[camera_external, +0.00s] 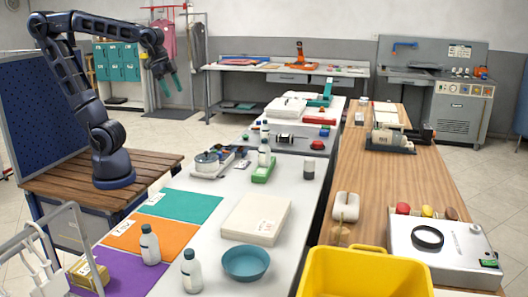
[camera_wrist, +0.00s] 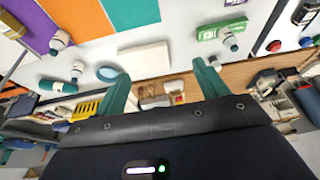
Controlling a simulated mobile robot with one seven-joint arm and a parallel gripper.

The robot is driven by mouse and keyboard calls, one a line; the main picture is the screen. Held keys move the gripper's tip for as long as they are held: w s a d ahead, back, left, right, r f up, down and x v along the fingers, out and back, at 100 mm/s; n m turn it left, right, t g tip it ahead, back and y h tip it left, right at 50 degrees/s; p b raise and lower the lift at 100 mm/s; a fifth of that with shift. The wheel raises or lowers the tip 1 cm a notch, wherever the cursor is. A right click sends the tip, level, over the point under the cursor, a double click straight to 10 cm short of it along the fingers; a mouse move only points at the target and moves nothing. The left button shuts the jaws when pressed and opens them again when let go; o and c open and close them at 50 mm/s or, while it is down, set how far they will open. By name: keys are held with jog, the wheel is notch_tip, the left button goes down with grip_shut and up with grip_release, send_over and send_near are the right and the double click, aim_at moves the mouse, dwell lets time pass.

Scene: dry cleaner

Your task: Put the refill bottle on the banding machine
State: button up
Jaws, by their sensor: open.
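Several white bottles with dark caps could be the refill bottle; I cannot tell which. One bottle (camera_external: 149,246) stands by the orange and purple mats, another (camera_external: 191,273) stands near the blue bowl, and a third (camera_external: 264,154) stands at the green tray. Bottles also show in the wrist view (camera_wrist: 60,41). A flat grey-white machine (camera_external: 465,248) with a black ring on top sits on the wooden counter at right; it may be the banding machine. My gripper (camera_external: 170,83) is open and empty, raised at the upper left, far from the bottles. Its fingers also show in the wrist view (camera_wrist: 160,80).
A blue bowl (camera_external: 246,265) and a cream box (camera_external: 256,220) lie on the white table. A yellow bin (camera_external: 365,275) stands in front. Red, yellow and brown knobs line the grey-white machine's back edge. The teal mat (camera_external: 185,205) is clear.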

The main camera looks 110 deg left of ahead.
jog(key=s+d+f, duration=0.4)
jog(key=s, duration=0.5)
jog(key=shift+d+f+t, duration=0.3)
jog(key=shift+d+f, duration=0.05)
jog(key=shift+d, duration=0.05)
